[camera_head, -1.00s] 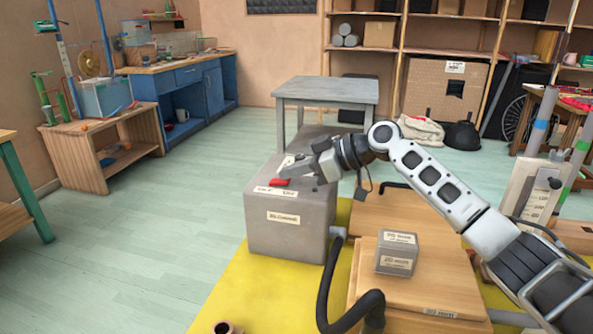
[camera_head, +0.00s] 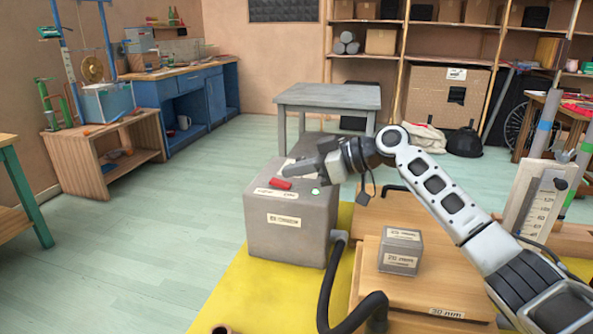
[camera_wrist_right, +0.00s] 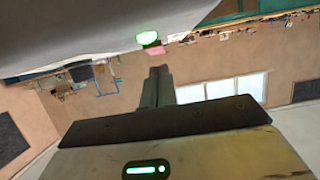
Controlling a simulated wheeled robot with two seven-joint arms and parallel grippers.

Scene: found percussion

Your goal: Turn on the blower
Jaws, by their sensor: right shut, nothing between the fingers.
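The blower (camera_head: 290,234) is a grey box on the yellow floor mat, with a black hose at its right side. On its top is a red switch (camera_head: 281,184) between pale labels, and a glowing green lamp (camera_head: 315,190). The wrist view also shows the lit green lamp (camera_wrist_right: 148,38) and the red switch (camera_wrist_right: 158,49). My right gripper (camera_head: 292,169) is shut and empty, just above and behind the switch; it appears apart from it. Its closed fingers show in the wrist view (camera_wrist_right: 158,82). My left gripper is not in view.
A wooden unit (camera_head: 440,286) with a small grey labelled block (camera_head: 401,251) stands right of the blower. The black hose (camera_head: 340,290) curves in front. A grey table (camera_head: 328,96) stands behind. The floor to the left is clear.

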